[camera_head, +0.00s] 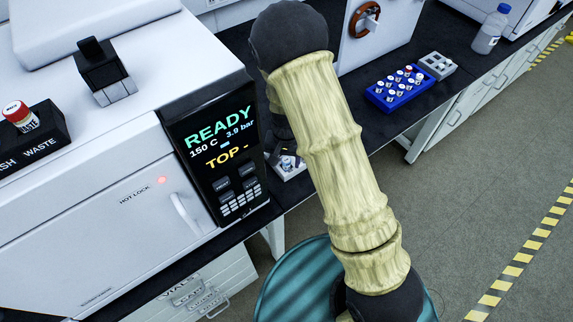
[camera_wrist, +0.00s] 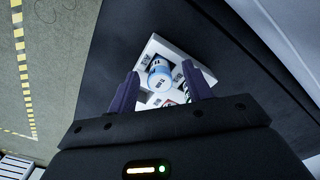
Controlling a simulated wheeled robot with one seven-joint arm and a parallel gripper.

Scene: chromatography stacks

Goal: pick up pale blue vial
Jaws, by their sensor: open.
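The pale blue vial (camera_wrist: 159,68) stands in a small white rack (camera_wrist: 150,48) in the wrist view, with its lighter round cap turned toward the camera. My gripper (camera_wrist: 160,69) is open, with one dark finger on either side of the vial. I cannot tell whether either finger touches it. In the head view the white rack (camera_head: 291,170) shows only partly beside the instrument. My arm hides much of that spot, and I cannot make out the vial there.
A white instrument (camera_head: 120,200) with a lit screen stands close on the left in the head view. A blue rack (camera_head: 383,103) of several white-capped vials, a grey rack (camera_head: 437,66) and a clear bottle (camera_head: 490,32) are on the dark bench to the right.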

